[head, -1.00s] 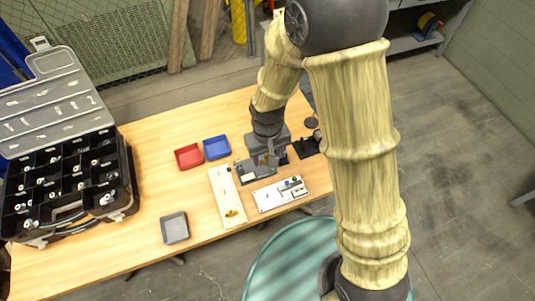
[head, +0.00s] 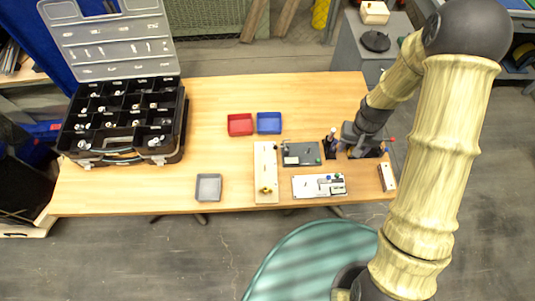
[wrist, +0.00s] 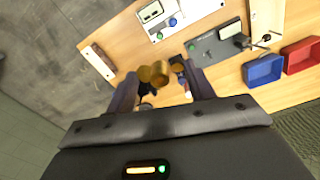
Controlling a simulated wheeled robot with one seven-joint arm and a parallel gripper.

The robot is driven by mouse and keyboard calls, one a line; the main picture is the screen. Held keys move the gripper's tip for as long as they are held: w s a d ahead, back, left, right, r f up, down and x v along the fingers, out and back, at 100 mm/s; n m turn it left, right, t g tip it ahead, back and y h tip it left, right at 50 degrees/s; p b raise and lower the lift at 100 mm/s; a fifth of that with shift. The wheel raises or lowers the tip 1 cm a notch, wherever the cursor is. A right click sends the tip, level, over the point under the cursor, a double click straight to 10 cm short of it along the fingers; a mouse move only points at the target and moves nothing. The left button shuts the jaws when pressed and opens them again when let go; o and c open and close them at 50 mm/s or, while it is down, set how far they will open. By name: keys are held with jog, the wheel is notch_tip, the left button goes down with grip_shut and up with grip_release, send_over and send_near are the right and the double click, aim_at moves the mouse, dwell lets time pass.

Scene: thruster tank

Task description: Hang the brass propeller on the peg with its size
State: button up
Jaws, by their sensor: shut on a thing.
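My gripper (wrist: 157,88) is over the right end of the table, and its arm reaches in from the right in the head view (head: 365,147). In the wrist view its dark fingers stand either side of a brass-coloured piece (wrist: 155,73) with rounded lobes, which looks like the brass propeller. The piece is held at the fingertips; its underside is hidden. Another brass piece (head: 266,189) is on the near end of the cream board (head: 265,165). A pale block with dark spots (head: 387,177) is at the right table edge, also in the wrist view (wrist: 98,60). I cannot read any size marks.
A grey plate (head: 311,147) and a white panel (head: 307,181) lie mid-table. A dark holder with tools (head: 330,145) stands left of my gripper. Red (head: 240,125), blue (head: 269,123) and grey (head: 208,187) trays and an open organizer case (head: 125,125) are farther left.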

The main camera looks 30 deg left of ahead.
jog(key=w+d+f+m+b, duration=0.1)
jog(key=w+d+f+m, duration=0.1)
jog(key=d+f, duration=0.6)
jog(key=w+d, duration=0.1)
jog(key=d, duration=0.2)
jog(key=shift+w+d+f+m, duration=0.2)
jog(key=shift+w+d+m, duration=0.05)
jog(key=shift+w+m, duration=0.15)
